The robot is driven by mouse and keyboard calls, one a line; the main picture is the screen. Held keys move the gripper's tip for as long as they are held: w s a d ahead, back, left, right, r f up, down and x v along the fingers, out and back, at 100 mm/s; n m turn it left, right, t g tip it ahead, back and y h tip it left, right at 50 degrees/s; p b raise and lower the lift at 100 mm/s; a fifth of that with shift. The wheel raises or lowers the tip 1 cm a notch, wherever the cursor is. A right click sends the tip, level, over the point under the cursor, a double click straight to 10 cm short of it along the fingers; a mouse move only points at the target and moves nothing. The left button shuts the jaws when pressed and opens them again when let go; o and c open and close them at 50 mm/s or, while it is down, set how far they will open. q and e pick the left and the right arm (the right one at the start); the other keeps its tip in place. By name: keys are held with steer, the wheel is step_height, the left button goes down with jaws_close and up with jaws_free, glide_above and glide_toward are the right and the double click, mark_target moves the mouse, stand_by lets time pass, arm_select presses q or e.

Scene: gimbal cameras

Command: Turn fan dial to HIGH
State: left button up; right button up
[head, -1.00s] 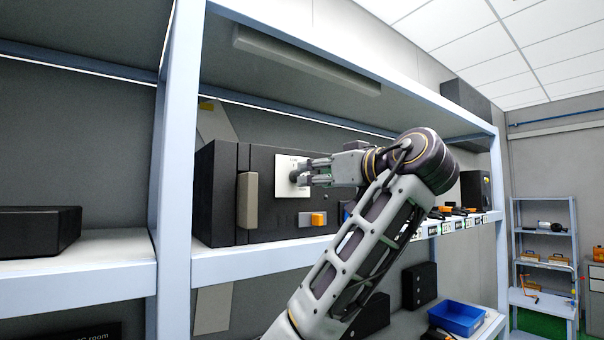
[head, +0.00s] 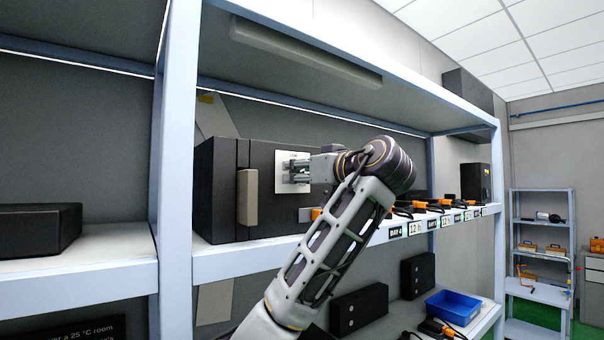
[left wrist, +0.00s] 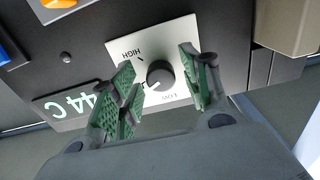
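The fan dial (left wrist: 160,75) is a small dark round knob on a white plate (left wrist: 125,48). The plate reads HIGH at its upper left and LOW, upside down, below the knob. A white mark shows at the knob's lower left, but I cannot tell its exact setting. My left gripper (left wrist: 160,90) is open, with green-padded fingers on either side of the knob and gaps visible between. In the head view my left gripper (head: 298,172) is in front of the white plate (head: 281,185) and hides the knob. My right gripper is in neither view.
The dial is on a black box (head: 224,190) with a beige handle (head: 247,198), standing on a shelf (head: 245,262). An orange switch (left wrist: 60,3) and a "44 C" readout (left wrist: 62,103) are near the plate. A blue bin (head: 453,312) stands on the lower shelf.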

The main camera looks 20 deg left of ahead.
arm_select(q)
steer(key=c, duration=0.8)
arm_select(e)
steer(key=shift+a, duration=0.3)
arm_select(q)
steer(key=shift+m+b, duration=0.35)
steer(key=shift+m, duration=0.15)
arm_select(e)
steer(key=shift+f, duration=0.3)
arm_select(q)
steer(key=shift+m+b, duration=0.55)
steer(key=shift+m, duration=0.65)
steer(key=m+b, duration=0.1)
steer(key=m, duration=0.2)
steer(key=shift+m, duration=0.3)
steer(key=shift+c, duration=0.2)
steer(key=shift+m+b, duration=1.05)
steer(key=shift+m, duration=2.85)
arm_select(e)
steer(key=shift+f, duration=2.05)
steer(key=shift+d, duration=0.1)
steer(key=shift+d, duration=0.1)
arm_select(q)
steer(key=o, duration=1)
